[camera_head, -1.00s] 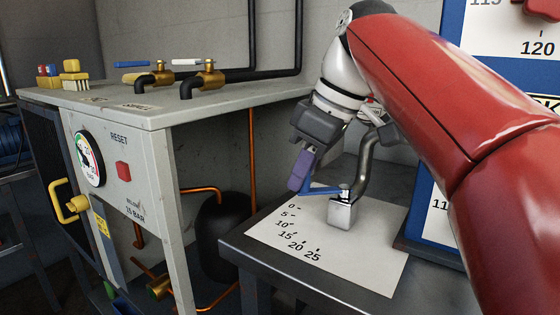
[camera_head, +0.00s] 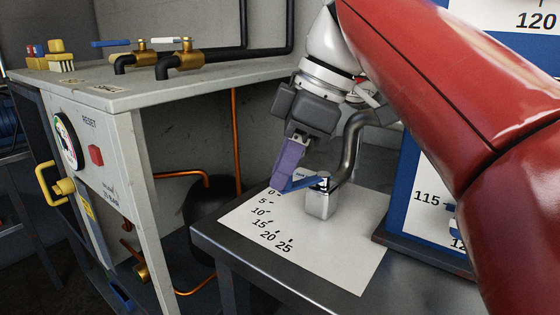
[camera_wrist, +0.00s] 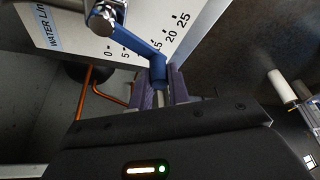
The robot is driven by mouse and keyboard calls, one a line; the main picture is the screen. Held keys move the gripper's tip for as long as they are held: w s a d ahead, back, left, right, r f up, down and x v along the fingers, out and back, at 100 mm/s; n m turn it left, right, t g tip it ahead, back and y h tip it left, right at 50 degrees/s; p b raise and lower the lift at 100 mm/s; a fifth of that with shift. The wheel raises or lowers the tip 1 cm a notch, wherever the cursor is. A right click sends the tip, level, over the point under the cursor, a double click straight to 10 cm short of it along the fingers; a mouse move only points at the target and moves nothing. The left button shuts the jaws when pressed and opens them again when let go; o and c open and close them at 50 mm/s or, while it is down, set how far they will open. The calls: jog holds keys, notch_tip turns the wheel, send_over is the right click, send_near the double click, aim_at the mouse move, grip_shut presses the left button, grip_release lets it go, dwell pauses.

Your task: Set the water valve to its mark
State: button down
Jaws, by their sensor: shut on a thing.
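The water valve is a chrome block (camera_head: 320,200) with a curved grey pipe and a blue lever (camera_head: 303,184). It stands on a white scale plate (camera_head: 340,250) marked 0 to 25. My gripper (camera_head: 287,178), with purple fingers, is shut on the outer end of the blue lever, near the 0 and 5 side of the scale. In the wrist view, the lever (camera_wrist: 143,42) runs from the chrome pivot down to its end between my fingers. The fingers partly hide the lever end in the head view. I cannot tell which number is the mark.
A grey cabinet with a gauge (camera_head: 68,141), a red button (camera_head: 96,156) and a yellow handle (camera_head: 52,184) stands at left. Brass valves with a blue lever (camera_head: 110,43) and a white lever are on its top. A blue-framed board (camera_head: 415,195) stands right of the plate.

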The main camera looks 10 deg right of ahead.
jog(key=shift+r, duration=0.1)
jog(key=c, duration=1.3)
grip_release()
jog(key=shift+w, duration=0.1)
